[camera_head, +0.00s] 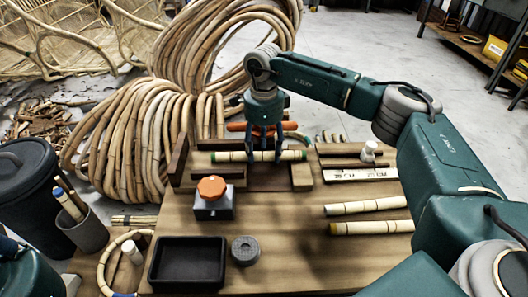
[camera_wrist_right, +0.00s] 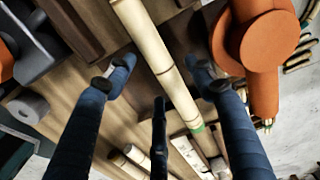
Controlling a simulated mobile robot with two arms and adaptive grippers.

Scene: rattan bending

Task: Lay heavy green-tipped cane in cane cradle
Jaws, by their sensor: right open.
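The green-tipped cane (camera_head: 232,156) is pale with dark joint bands. The fixture, seemingly the cane cradle, has a dark upright (camera_head: 179,160) at left and a pale block (camera_head: 302,177) at right. What bears the cane is partly hidden. My left gripper is out of view.
Two more canes (camera_head: 366,206) (camera_head: 372,228) lie at the bench's right. An orange tool (camera_wrist_right: 262,50) is close beside the right gripper. The bench's front middle is clear.

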